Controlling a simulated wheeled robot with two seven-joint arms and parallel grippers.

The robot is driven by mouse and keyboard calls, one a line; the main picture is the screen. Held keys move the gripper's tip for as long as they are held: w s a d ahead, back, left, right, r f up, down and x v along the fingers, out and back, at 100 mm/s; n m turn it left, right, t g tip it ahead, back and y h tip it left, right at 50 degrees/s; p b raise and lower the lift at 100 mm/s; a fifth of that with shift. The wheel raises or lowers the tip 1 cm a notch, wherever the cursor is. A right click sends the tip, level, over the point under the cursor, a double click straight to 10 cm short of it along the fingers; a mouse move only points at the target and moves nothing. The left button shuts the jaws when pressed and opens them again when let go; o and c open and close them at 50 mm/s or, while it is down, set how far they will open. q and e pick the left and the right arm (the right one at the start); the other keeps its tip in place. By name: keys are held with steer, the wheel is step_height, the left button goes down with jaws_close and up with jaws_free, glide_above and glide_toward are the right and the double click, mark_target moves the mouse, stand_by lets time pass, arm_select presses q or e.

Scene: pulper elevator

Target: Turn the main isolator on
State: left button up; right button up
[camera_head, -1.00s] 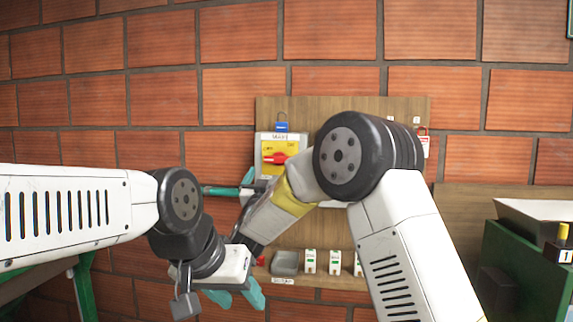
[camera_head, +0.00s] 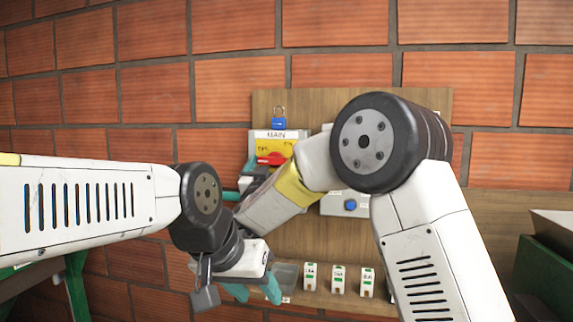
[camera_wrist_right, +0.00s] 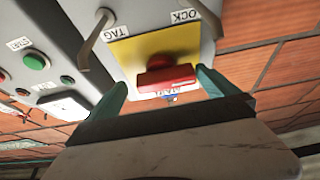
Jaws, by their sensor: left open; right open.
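The main isolator (camera_head: 283,134) is a grey box labelled MAIN on a wooden board, with a yellow plate (camera_head: 264,147) and a red handle (camera_head: 272,158). The handle looks roughly level. In the right wrist view the red handle (camera_wrist_right: 168,78) lies between the teal fingertips of my open right gripper (camera_wrist_right: 161,84); I cannot tell whether they touch it. In the head view my right gripper (camera_head: 243,187) is just below the handle, partly hidden by its own wrist. My left gripper (camera_head: 252,291) is open and empty, low in front of the board.
A blue padlock (camera_head: 279,121) hangs above the isolator. A control box with a blue button (camera_head: 350,205) is to the right, partly behind my right arm. A green machine (camera_head: 543,280) stands at right.

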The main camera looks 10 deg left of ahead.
steer(key=shift+s+a, duration=0.1)
steer(key=shift+a, duration=0.2)
steer(key=shift+c, duration=0.5)
steer(key=shift+a, duration=0.15)
steer(key=c, duration=0.3)
steer(key=shift+a, duration=0.1)
steer(key=c, duration=1)
steer(key=shift+o, duration=0.2)
steer(key=shift+a, duration=0.1)
